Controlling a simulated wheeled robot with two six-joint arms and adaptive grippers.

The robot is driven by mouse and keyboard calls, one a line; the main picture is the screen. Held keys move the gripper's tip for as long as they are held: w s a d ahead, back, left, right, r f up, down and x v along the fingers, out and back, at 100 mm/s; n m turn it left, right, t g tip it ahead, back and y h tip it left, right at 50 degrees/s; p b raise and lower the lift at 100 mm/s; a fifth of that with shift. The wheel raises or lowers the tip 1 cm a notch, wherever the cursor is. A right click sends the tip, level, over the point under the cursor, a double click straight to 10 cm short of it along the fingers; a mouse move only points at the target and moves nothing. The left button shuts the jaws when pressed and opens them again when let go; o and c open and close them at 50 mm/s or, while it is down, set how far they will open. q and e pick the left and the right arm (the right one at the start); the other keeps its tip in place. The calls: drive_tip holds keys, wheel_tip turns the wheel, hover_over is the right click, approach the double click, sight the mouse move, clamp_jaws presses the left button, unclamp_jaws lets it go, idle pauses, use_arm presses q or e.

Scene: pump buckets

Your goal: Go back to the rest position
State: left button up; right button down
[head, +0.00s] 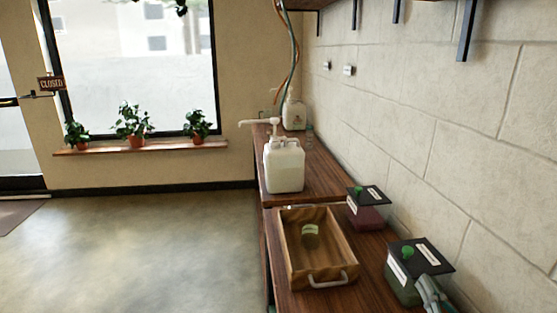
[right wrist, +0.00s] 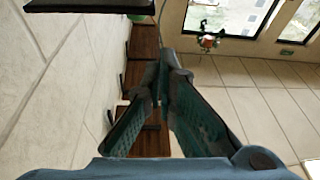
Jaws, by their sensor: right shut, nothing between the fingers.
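My right gripper (head: 432,293) shows at the lower right of the head view, in front of the near black-lidded green container (head: 401,289). Its fingers are together and empty, as the right wrist view also shows (right wrist: 165,68). I cannot tell whether it touches the container. My left gripper is not in view. A white pump bucket (head: 284,172) stands upright on the wooden counter (head: 313,172), and a second one (head: 293,114) stands farther back.
A wooden tray (head: 286,262) with a metal handle holds a small green-banded object (head: 310,236). A dark red container (head: 367,217) with a black lid stands beside it. The wall (head: 460,150) borders the counter on the right. Open floor (head: 140,250) lies to the left.

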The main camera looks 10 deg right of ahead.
drive_tip(key=s+a+f+n+g+y, duration=0.1)
drive_tip(key=s+a+f+g, duration=0.35)
drive_tip(key=a+f, duration=0.35)
drive_tip(key=s+a+f+n+g+y, duration=0.1)
drive_tip(key=s+a+f+g, duration=0.3)
drive_tip(key=a+f+g, duration=0.4)
drive_tip(key=s+d+f+m+g+h, duration=0.1)
drive_tip(key=s+f+m+g+h, duration=0.15)
drive_tip(key=s, duration=0.45)
drive_tip(key=s+d+f+m+g+h, duration=0.1)
drive_tip(key=s+f+g+h, duration=0.2)
drive_tip(key=s, duration=0.5)
drive_tip(key=s+d+f+g+y+p, duration=0.1)
drive_tip(key=s+f+p, duration=0.1)
drive_tip(key=f, duration=0.8)
drive_tip(key=s+d+f+p, duration=0.2)
drive_tip(key=s+f, duration=0.1)
drive_tip(key=f, duration=0.8)
drive_tip(key=s+f+p, duration=0.2)
drive_tip(key=s+f, duration=0.2)
drive_tip(key=s, duration=0.4)
drive_tip(key=shift+s+f+g, duration=0.2)
drive_tip(key=shift+f+g, duration=0.05)
drive_tip(key=shift+g, duration=0.15)
drive_tip(key=shift+a, duration=0.1)
